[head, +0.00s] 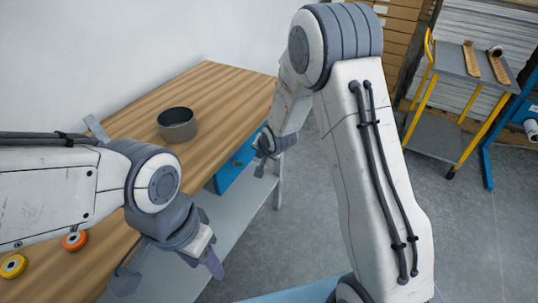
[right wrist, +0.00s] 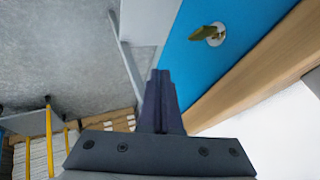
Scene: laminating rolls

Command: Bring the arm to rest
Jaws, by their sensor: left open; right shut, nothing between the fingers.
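My right gripper (head: 262,163) hangs from the right arm past the bench's right end, close to a blue drawer unit (head: 238,168) under the top. In the right wrist view its fingers (right wrist: 160,80) are together with nothing between them. The blue front with a brass-coloured piece on a round plate (right wrist: 214,34) lies beyond them, apart from the fingertips as far as I can tell. My left gripper (head: 170,272) is open and empty at the bench's front edge, its two fingers spread and pointing down.
A dark grey round container (head: 177,126) stands on the wooden bench (head: 215,88). A yellow roll (head: 13,266) and an orange roll (head: 75,240) lie at the near left. A grey trolley with yellow posts (head: 463,65) stands at the back right. The floor (head: 300,225) between is clear.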

